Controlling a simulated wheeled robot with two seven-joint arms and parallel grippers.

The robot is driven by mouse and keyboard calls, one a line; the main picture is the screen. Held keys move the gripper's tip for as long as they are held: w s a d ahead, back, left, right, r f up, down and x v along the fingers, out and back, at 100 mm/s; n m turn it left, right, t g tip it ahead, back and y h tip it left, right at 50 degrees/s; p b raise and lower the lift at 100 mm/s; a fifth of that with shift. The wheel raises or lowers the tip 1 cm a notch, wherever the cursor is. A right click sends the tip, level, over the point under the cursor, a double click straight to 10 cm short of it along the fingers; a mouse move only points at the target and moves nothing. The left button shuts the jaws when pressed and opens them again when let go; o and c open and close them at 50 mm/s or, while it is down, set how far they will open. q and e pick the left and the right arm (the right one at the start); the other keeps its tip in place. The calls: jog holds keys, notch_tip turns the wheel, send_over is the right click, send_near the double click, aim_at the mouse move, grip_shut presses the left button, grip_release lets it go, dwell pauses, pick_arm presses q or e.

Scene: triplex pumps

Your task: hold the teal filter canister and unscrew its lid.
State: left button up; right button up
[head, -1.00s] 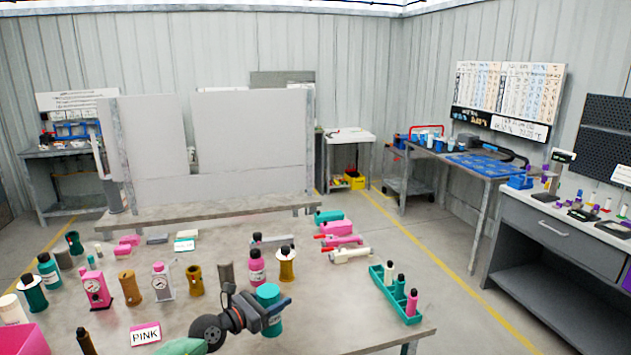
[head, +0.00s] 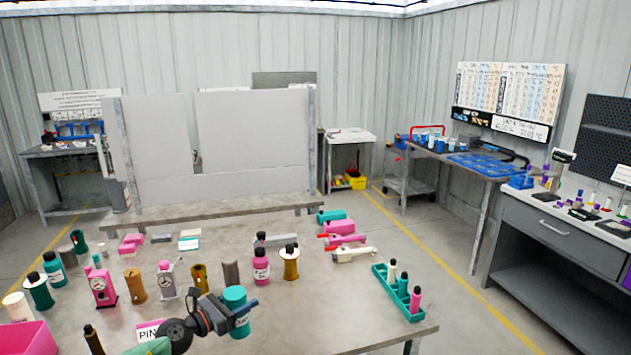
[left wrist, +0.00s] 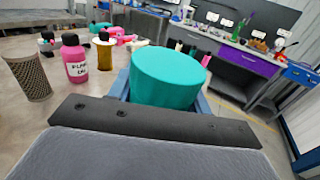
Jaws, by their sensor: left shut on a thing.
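The teal filter canister (head: 235,299) is near the front of the table, upright, with part of a label showing on its side. My left gripper (head: 241,314) is shut around its side. In the left wrist view the canister's smooth teal top (left wrist: 170,75) fills the space beyond the gripper's dark bar, between the fingers. The seam between lid and body is hard to make out. I cannot tell whether the canister's base touches the table. My right gripper is not in view.
A pink bottle (head: 261,267), an amber bottle (head: 290,264) and a grey mesh cylinder (head: 231,274) stand just behind the canister. A teal rack (head: 379,283) with several bottles is to the right. Bare tabletop (head: 320,310) lies between rack and canister.

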pick_arm(q)
jog(key=s+a+n+t+y, duration=0.1)
jog(key=s+a, duration=0.2)
jog(key=a, duration=0.5)
jog(key=shift+s, duration=0.35)
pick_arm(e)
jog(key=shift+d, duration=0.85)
pick_arm(q)
jog(key=shift+s, duration=0.1)
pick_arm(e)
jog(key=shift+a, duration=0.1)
pick_arm(q)
jog(key=shift+s+a+r+n+t+y, duration=0.1)
jog(key=shift+s+a+n+t+y, duration=0.15)
jog(key=shift+s+y, duration=0.3)
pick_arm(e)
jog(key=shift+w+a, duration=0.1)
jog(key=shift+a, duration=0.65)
pick_arm(q)
jog(key=shift+s, duration=0.1)
